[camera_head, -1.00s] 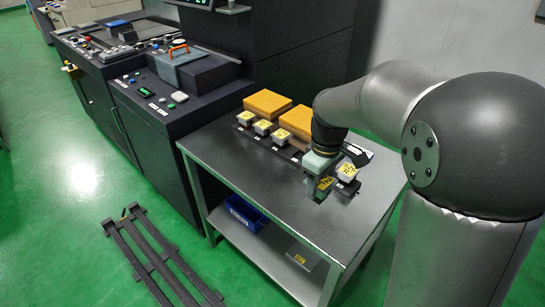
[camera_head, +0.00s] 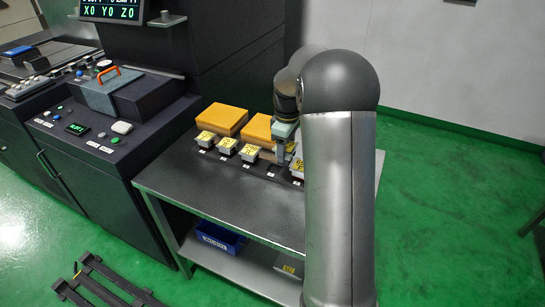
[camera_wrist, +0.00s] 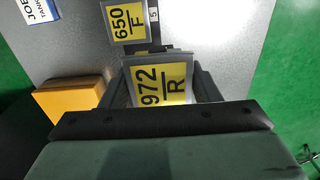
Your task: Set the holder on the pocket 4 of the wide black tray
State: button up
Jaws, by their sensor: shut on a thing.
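My gripper (camera_wrist: 163,88) is shut on a holder (camera_wrist: 163,84) with a yellow and grey label reading 972 R; the holder sits between the two dark fingers. In the head view my gripper (camera_head: 283,147) is over the right part of the wide black tray (camera_head: 262,168), by a bare pocket between the third holder and the rightmost one. The held holder is mostly hidden there, and I cannot tell whether it touches the tray. A holder marked 650 F (camera_wrist: 126,20) sits beside the number 5 in the wrist view; the rightmost holder (camera_head: 298,168) is partly hidden by my arm.
Three holders stand at the tray's left, the nearest to the gap being one (camera_head: 250,152). Two orange blocks (camera_head: 222,118) lie behind the tray. The front of the grey table (camera_head: 200,185) is clear. A dark machine (camera_head: 110,130) adjoins the left side.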

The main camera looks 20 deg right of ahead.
jog(key=w+f+p, duration=0.1)
jog(key=w+f, duration=0.5)
jog(key=w, duration=0.1)
jog(key=shift+a+f, duration=0.1)
jog(key=shift+f, duration=0.2)
jog(key=shift+f+p, duration=0.4)
jog(key=shift+f, duration=1.15)
jog(key=shift+f, duration=0.2)
jog(key=o, duration=1.2)
jog(key=shift+r, duration=0.1)
